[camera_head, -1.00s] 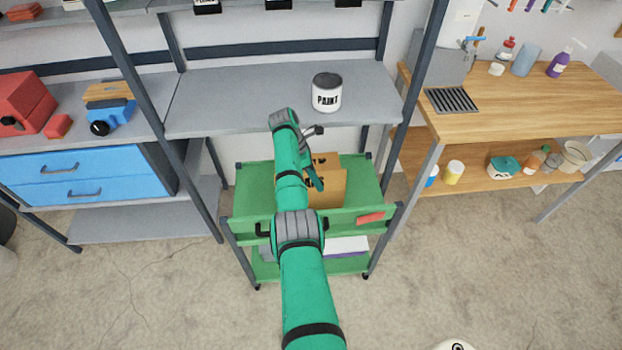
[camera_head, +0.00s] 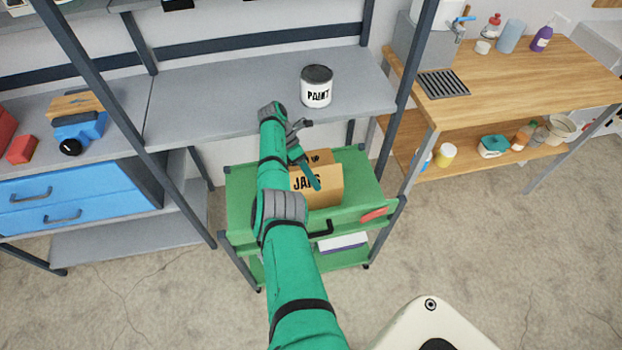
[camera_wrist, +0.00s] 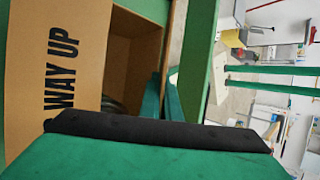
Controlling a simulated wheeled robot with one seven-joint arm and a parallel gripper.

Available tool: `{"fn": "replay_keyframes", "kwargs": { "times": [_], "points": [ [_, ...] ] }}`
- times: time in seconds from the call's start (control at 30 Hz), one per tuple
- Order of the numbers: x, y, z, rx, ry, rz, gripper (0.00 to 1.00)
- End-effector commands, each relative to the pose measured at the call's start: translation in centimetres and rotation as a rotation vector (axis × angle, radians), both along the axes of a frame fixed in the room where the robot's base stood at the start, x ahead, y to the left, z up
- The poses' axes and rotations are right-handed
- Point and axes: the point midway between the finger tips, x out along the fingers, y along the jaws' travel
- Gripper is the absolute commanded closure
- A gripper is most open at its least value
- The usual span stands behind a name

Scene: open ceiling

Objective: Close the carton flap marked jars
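The brown cardboard carton (camera_head: 328,196) stands on the top of the green cart, partly behind my arm. The panel lettered JARS (camera_head: 304,184) faces the head camera, its lettering partly covered by my gripper. Behind it a second panel ends in "UP" (camera_head: 318,158); in the wrist view it reads WAY UP (camera_wrist: 62,70). The wrist view also shows a dark gap into the carton, with a dark rounded thing low in it. My gripper (camera_head: 312,178) points down over the carton, in front of the JARS panel in the picture. Contact and finger opening are unclear.
The green cart (camera_head: 245,205) has a raised rim, with a red thing (camera_head: 373,214) on its front right. A grey shelf (camera_head: 220,95) with a paint can (camera_head: 316,88) stands behind, close to my arm. A wooden bench (camera_head: 500,80) is at right. Bare floor lies around the cart.

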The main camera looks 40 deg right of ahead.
Motion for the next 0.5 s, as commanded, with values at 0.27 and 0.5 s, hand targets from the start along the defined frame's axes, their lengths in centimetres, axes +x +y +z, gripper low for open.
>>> {"fn": "replay_keyframes", "kwargs": {
  "times": [0.27, 0.5],
  "points": [
    [-0.07, -0.07, -0.04, -0.001, 0.000, 0.001, 1.00],
    [-0.05, -0.06, -0.03, -0.001, 0.000, 0.001, 0.78]
  ]
}}
